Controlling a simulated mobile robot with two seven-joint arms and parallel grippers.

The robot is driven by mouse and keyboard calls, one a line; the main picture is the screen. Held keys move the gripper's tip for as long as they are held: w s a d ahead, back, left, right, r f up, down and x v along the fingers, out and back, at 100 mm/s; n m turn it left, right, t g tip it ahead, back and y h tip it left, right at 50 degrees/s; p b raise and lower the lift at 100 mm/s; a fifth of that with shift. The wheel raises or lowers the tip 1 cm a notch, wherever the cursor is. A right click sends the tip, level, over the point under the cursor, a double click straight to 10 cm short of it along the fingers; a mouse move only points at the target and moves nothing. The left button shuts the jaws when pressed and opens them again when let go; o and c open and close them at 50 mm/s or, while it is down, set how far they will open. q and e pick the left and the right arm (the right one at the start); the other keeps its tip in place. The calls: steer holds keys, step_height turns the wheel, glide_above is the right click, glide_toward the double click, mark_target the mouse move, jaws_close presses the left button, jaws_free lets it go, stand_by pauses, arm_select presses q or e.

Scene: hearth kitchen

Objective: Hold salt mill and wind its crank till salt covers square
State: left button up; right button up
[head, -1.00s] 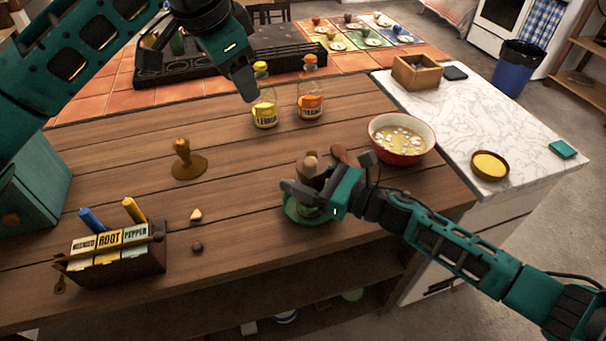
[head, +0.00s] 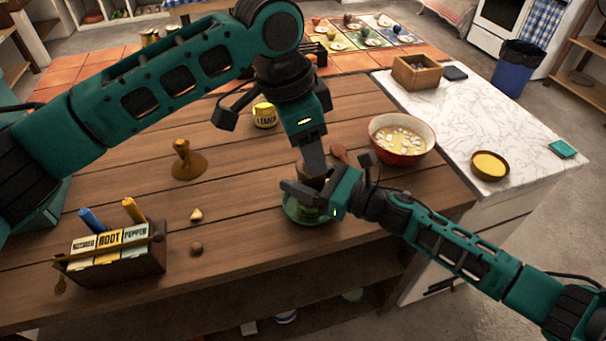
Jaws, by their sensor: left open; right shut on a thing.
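The salt mill (head: 317,184) stands near the front right of the wooden worktop, mostly hidden by my grippers. My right gripper (head: 322,196) comes in from the right and is shut around its body. A round green thing (head: 303,212) shows right below; I cannot tell whether it is the mill's base or a separate dish. My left gripper (head: 314,168) points down directly over the mill's top, with its jaws open; whether it touches the crank is hidden. I cannot make out any salt under the mill or which square is meant.
A red bowl (head: 402,156) of yellow liquid stands just right of the grippers. Behind them is a lemon jar (head: 265,116). A brass stamp-like thing (head: 187,165) and a spice box (head: 118,263) stand left. A yellow-filled dish (head: 489,166) and teal square (head: 562,149) lie on marble.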

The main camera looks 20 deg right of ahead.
arm_select(q)
steer(key=shift+a+x, duration=0.15)
steer(key=shift+x, duration=0.55)
steer(key=shift+a+x, duration=0.2)
steer(key=shift+x, duration=0.5)
steer(key=shift+c, duration=0.3)
steer(key=c, duration=0.7)
steer(key=shift+c, duration=0.2)
